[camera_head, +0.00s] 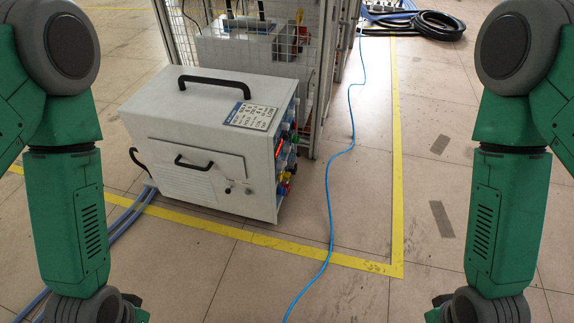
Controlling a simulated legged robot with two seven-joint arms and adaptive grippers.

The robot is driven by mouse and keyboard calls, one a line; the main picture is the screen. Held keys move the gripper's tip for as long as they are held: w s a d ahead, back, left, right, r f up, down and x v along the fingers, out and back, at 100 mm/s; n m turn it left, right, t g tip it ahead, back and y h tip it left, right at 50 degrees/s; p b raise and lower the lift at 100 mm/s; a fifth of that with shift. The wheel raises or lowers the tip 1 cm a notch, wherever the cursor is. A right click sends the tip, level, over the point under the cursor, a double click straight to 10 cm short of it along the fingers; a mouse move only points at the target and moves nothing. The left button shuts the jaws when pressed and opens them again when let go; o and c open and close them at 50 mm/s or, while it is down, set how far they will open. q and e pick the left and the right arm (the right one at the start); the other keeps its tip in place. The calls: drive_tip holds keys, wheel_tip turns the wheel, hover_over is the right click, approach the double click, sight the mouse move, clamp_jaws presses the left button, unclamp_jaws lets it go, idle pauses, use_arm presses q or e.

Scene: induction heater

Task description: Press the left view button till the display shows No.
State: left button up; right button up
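The induction heater (190,120) is a white box on the floor, left of centre. It has a black handle on top and another on its near face. Its controls are on the narrow right side panel (285,150), seen at a steep angle. A small orange-red lit strip, perhaps the display (278,148), shows there, with coloured knobs or connectors. The display text and the view buttons cannot be made out. My two green arms hang at the left and right picture edges, well apart from the heater.
A wire mesh cage (300,40) stands behind the heater with equipment inside. A blue cable (328,200) runs along the floor right of the heater. Yellow floor tape (398,150) marks a corner. Black coiled hoses (430,25) lie at the back right. The front floor is mostly clear.

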clamp_jaws()
idle(1.1)
